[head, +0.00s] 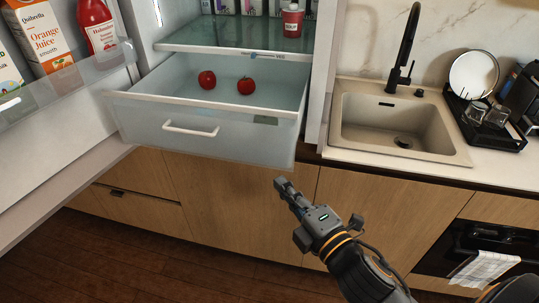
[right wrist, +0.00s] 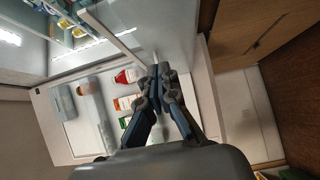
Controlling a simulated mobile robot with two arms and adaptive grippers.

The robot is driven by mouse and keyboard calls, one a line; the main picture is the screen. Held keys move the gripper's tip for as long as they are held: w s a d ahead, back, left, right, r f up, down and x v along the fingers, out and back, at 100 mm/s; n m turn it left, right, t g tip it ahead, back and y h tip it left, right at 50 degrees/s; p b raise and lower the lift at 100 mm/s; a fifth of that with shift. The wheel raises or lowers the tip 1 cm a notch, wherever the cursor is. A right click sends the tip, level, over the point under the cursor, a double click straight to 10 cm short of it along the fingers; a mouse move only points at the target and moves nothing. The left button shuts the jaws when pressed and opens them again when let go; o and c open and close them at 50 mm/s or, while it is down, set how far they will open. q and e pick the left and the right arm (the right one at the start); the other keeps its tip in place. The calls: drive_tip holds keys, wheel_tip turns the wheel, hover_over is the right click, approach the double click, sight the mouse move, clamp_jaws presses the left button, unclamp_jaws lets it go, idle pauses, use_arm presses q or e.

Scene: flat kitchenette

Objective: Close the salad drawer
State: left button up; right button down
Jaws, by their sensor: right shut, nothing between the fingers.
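The salad drawer (head: 232,137) is a clear, pale bin pulled out of the open fridge in the head view. It has a white bar handle (head: 190,130) on its front, and two red tomato-like items (head: 246,86) lie inside. My left gripper is not in view.
The open fridge door (head: 60,90) at the left holds an orange juice carton (head: 38,35) and a red bottle (head: 97,25). A glass shelf (head: 230,38) sits above the drawer. A sink (head: 395,125) and wooden cabinets (head: 375,215) are at the right.

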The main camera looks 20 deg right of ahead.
drive_tip(key=p, duration=0.3)
approach(260, 143)
drive_tip(key=w+a, duration=0.2)
drive_tip(key=a, duration=0.1)
drive_tip(key=w, duration=0.1)
drive_tip(key=w+d+p, duration=0.1)
drive_tip(key=w, duration=0.1)
drive_tip(key=shift+d, duration=0.1)
drive_tip(key=shift+w+d+f, duration=0.1)
drive_tip(key=shift+w+d, duration=0.25)
